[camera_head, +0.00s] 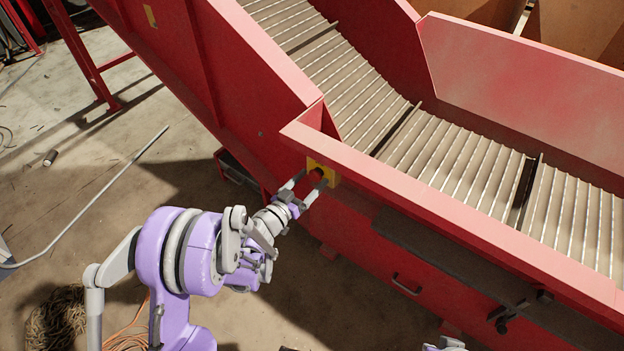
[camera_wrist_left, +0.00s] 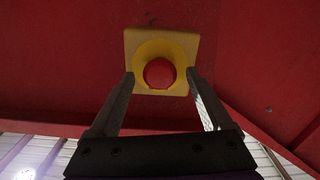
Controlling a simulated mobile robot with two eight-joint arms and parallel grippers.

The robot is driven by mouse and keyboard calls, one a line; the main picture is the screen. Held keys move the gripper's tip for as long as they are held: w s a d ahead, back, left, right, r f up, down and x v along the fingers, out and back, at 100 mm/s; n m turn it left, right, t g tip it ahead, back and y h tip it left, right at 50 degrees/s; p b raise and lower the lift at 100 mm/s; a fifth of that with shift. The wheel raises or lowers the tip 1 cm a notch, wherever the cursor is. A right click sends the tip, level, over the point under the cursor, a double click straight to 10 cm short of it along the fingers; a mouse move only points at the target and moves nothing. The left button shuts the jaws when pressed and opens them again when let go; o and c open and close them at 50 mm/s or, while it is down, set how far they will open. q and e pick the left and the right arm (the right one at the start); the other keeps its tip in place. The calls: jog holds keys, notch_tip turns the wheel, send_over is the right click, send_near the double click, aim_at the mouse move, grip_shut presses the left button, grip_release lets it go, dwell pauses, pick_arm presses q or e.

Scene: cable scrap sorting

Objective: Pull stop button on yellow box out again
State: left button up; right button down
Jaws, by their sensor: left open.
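The yellow box (camera_head: 327,171) is mounted on the red side wall of the conveyor. Its red stop button (camera_head: 318,172) faces my left gripper. In the left wrist view the yellow box (camera_wrist_left: 186,45) shows a round yellow collar with the red button (camera_wrist_left: 159,73) in its middle. My left gripper (camera_head: 309,182) is open, with its fingers pointing at the box. In the left wrist view the fingertips of the left gripper (camera_wrist_left: 160,75) appear on either side of the button, with a gap on each side. I cannot tell how far the button sticks out.
The red conveyor wall (camera_head: 480,245) runs to the right, with a slatted belt (camera_head: 450,150) behind it. A dark ledge (camera_head: 440,255) and a handle (camera_head: 406,285) are on its side. Orange cable (camera_head: 128,338) and a cable coil (camera_head: 55,322) lie on the floor at the lower left.

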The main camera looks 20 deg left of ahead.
pick_arm(q)
jog(key=shift+w+d, duration=0.2)
jog(key=shift+w, duration=0.2)
jog(key=shift+c, duration=0.3)
grip_shut()
